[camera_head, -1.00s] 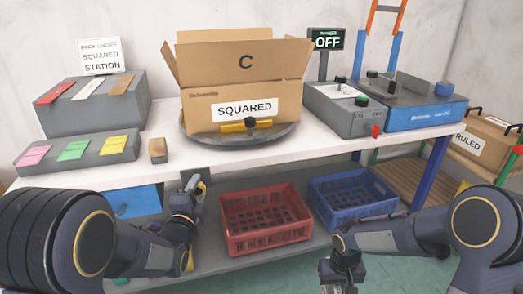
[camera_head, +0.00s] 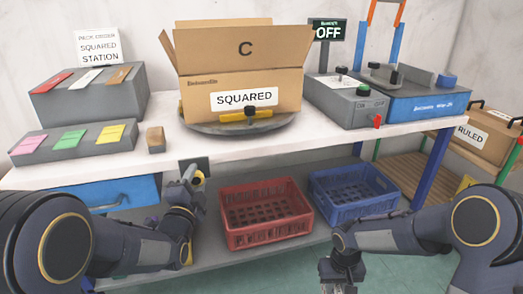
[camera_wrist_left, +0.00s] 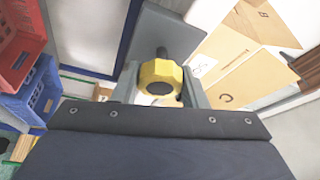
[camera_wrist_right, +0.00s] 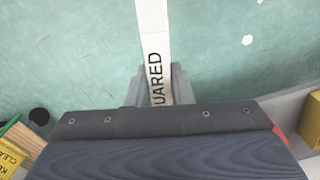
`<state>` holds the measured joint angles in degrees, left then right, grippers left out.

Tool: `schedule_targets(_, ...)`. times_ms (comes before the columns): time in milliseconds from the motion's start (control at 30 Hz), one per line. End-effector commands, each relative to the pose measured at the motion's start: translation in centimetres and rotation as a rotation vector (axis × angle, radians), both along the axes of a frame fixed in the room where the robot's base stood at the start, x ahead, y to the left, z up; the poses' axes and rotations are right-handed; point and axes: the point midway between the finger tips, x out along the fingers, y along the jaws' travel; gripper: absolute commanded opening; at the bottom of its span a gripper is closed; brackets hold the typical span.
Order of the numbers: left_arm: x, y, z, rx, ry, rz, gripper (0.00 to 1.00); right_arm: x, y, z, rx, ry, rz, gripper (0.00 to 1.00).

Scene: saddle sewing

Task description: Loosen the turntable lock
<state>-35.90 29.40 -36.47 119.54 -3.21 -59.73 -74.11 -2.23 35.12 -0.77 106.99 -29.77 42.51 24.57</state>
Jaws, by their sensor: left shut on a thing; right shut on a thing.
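The turntable lock shows as a yellow faceted knob (camera_wrist_left: 160,77) on a dark shaft in the left wrist view, in front of a grey plate. In the head view the knob (camera_head: 199,178) is mostly hidden, at a dark plate below the table's front edge. My left gripper (camera_wrist_left: 158,92) is shut on the knob, one finger on each side. The turntable (camera_head: 205,129) is above on the table and bears an open cardboard box (camera_head: 200,90) labelled SQUARED. My right gripper (camera_wrist_right: 156,88) is shut on a white strip (camera_wrist_right: 153,30) lettered "UARED", above the floor.
A red crate (camera_head: 266,238) and a blue crate (camera_head: 352,204) stand on the lower shelf. A grey control box (camera_head: 345,112) and a blue machine (camera_head: 420,108) stand on the table at right. Coloured card holders (camera_head: 88,98) are at left. A sign (camera_head: 328,33) reads OFF.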

Motion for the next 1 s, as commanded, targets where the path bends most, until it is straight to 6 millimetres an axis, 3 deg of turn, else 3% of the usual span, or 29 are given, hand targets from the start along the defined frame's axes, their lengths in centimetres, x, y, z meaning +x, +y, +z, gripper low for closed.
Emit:
schedule_targets(33, 0.0, -0.1, 0.0, 0.005, 0.003, -0.002, 0.14, 0.1, 0.0, 0.2, 0.000, -0.002, 0.000, 0.00)
schedule_targets(67, 0.0, -0.1, 0.0, 0.005, 0.004, -0.002, 0.40, 0.1, 0.0, 0.2, 0.000, -0.002, 0.000, 0.00)
schedule_targets(233, 0.0, 0.0, 0.0, 0.004, 0.003, -0.001, 0.61, 0.1, 0.0, 0.2, 0.000, -0.002, 0.000, 0.00)
schedule_targets(567, -0.4, -0.1, 0.0, 0.003, 0.004, -0.001, 0.61, 0.1, 0.0, 0.2, 0.000, -0.002, 0.000, 0.00)
schedule_targets(1000, -4.3, -1.3, 0.0, 0.003, 0.002, -0.001, 0.61, 0.1, 0.0, 0.3, 0.000, -0.002, 0.000, 0.00)
